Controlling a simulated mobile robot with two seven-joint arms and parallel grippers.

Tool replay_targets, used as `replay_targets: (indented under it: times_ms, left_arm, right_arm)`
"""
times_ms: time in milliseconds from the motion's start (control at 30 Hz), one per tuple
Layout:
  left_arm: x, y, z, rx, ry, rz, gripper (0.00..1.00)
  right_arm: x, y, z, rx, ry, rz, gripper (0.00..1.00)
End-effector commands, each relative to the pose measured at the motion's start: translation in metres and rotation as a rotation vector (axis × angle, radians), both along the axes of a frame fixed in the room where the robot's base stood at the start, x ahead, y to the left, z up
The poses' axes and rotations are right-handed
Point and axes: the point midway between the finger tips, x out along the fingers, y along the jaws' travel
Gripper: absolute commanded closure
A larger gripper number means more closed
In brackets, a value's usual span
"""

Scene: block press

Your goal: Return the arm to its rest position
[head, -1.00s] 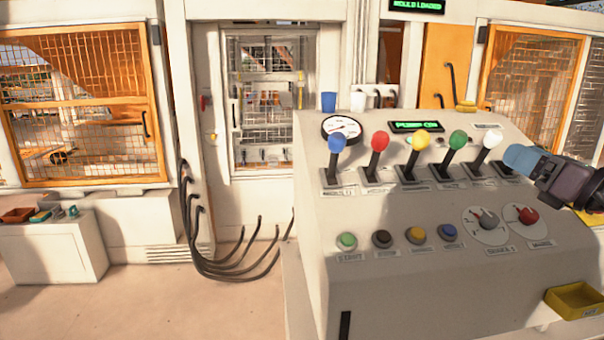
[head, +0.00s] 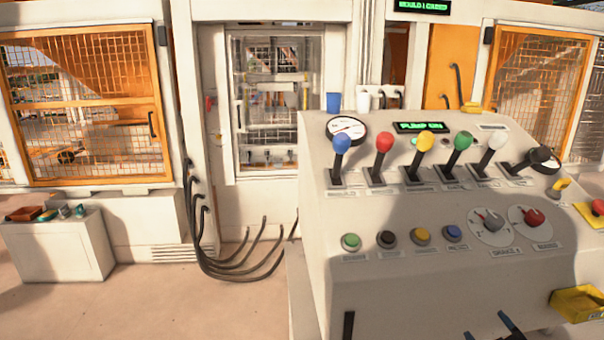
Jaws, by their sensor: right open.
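My right gripper (head: 491,328) shows only as two blue fingertips at the bottom edge of the head view, in front of the control console (head: 400,285). The fingertips are apart, with nothing seen between them. The rest of that arm is out of the frame. My left gripper is not in view. The console carries a row of levers with blue (head: 341,144), red (head: 384,141), yellow (head: 425,140), green (head: 463,140) and white (head: 497,142) knobs. A black-knobbed lever (head: 543,156) at the row's right end leans far to the right.
Below the levers are several round buttons, a grey dial (head: 492,221) and a red dial (head: 532,218). A yellow tray (head: 579,303) sticks out at the lower right. Black cables (head: 235,265) droop left of the console. Open floor (head: 150,310) lies at the left.

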Motion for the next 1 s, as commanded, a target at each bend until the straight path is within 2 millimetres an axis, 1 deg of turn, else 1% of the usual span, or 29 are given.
replay_targets:
  times_ms: [33, 67, 100, 167, 200, 267, 300, 400, 500, 600, 700, 1000]
  left_arm:
    - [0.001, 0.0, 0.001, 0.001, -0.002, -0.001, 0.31]
    - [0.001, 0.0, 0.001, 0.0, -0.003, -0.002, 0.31]
    - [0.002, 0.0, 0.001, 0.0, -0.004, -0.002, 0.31]
    - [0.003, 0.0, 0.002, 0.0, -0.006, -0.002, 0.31]
    - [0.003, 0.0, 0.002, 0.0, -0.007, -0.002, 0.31]
    - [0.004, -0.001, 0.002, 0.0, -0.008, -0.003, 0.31]
    - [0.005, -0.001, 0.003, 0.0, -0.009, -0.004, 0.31]
    - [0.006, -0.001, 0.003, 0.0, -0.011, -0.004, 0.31]
    - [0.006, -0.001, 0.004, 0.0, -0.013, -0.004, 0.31]
    - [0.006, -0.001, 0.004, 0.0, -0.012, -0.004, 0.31]
    - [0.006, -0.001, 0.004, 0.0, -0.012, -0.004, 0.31]
    - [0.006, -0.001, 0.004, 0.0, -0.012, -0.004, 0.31]
  right_arm:
    - [-0.015, 0.01, -0.03, 0.093, 0.07, -0.008, 0.31]
    - [-0.023, 0.016, -0.045, 0.145, 0.108, -0.013, 0.31]
    - [-0.035, 0.025, -0.065, 0.213, 0.157, -0.019, 0.31]
    - [-0.054, 0.04, -0.093, 0.311, 0.227, -0.03, 0.31]
    - [-0.068, 0.051, -0.111, 0.374, 0.27, -0.037, 0.31]
    - [-0.09, 0.066, -0.134, 0.457, 0.326, -0.049, 0.31]
    - [-0.105, 0.077, -0.148, 0.505, 0.358, -0.058, 0.31]
    - [-0.139, 0.096, -0.174, 0.575, 0.421, -0.091, 0.31]
    - [-0.163, 0.104, -0.189, 0.61, 0.461, -0.12, 0.31]
    - [-0.177, 0.104, -0.197, 0.621, 0.481, -0.141, 0.31]
    - [-0.182, 0.103, -0.199, 0.619, 0.489, -0.146, 0.31]
    - [-0.182, 0.103, -0.199, 0.619, 0.489, -0.146, 0.31]
